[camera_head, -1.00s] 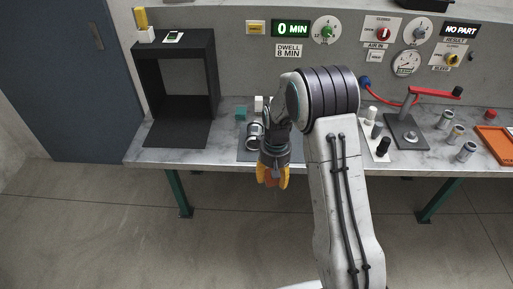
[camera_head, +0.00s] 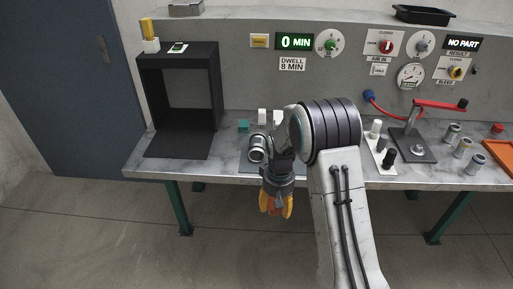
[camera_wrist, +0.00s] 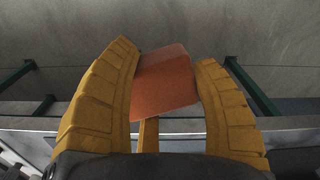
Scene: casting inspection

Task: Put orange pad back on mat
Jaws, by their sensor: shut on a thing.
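The dark mat (camera_head: 247,165) lies on the bench behind my gripper, largely hidden by my arm. A metal cylindrical part (camera_head: 257,148) rests on its left side.
A black open box stand (camera_head: 178,95) is at the bench's left. White and teal blocks (camera_head: 243,126) stand behind the mat. To the right are a white strip with pegs (camera_head: 378,152), a red-handled fixture (camera_head: 414,145), several metal cylinders (camera_head: 462,148) and an orange tray (camera_head: 500,155).

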